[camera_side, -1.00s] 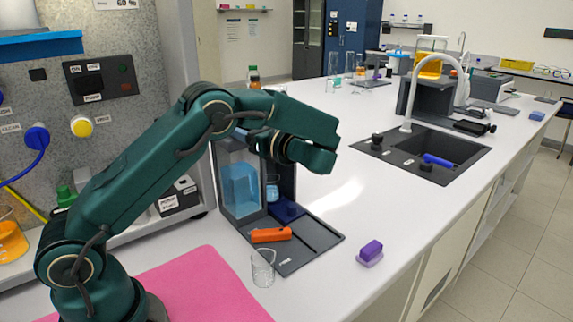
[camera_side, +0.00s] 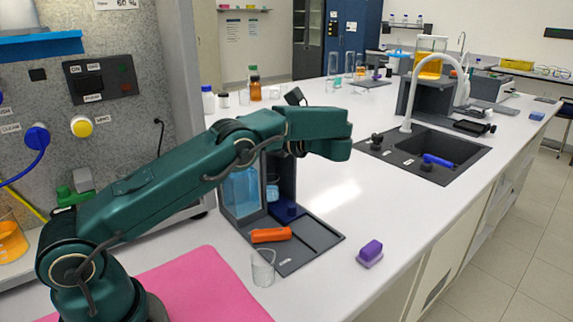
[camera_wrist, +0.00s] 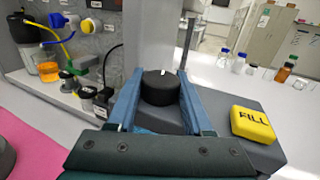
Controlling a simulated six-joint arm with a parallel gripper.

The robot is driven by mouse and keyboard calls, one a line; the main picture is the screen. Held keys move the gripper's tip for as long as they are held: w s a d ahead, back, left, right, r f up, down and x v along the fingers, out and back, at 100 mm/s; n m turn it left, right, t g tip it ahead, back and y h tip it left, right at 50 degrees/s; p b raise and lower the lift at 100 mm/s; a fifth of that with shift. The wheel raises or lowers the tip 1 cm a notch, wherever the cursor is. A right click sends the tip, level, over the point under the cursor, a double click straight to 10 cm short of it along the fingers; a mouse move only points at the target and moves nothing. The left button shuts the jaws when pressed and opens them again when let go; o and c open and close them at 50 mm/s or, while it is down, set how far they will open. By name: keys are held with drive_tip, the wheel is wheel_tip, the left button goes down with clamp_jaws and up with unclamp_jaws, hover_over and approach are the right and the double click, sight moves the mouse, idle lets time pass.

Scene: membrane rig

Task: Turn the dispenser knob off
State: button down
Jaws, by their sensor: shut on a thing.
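The round black dispenser knob (camera_wrist: 160,90) stands on the dark top of the dispenser in the wrist view, with a small white mark on its upper face. My gripper (camera_wrist: 162,77) has its two blue fingers on either side of the knob and is shut on it. The dispenser (camera_side: 240,193), with a blue-tinted clear tank and a dark column, shows in the side view below my arm. There my arm hides the knob and the fingertips. A yellow FILL button (camera_wrist: 253,124) sits on the same dispenser top, right of my right finger.
An orange object (camera_side: 271,235) lies on the dispenser's dark base, with an empty glass beaker (camera_side: 263,267) beside it. A purple block (camera_side: 370,251) lies on the white bench. Several bottles (camera_side: 254,84) stand behind my arm. A sink (camera_side: 440,150) is at the right.

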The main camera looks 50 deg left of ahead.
drive_tip(key=shift+s+a, duration=0.1)
drive_tip(key=shift+c, duration=1.4)
unclamp_jaws()
drive_tip(key=shift+m+t+y, duration=0.4)
drive_tip(key=shift+m+t, duration=0.4)
drive_tip(key=shift+t, duration=0.4)
drive_tip(key=shift+m+t, duration=0.4)
drive_tip(key=shift+t, duration=0.2)
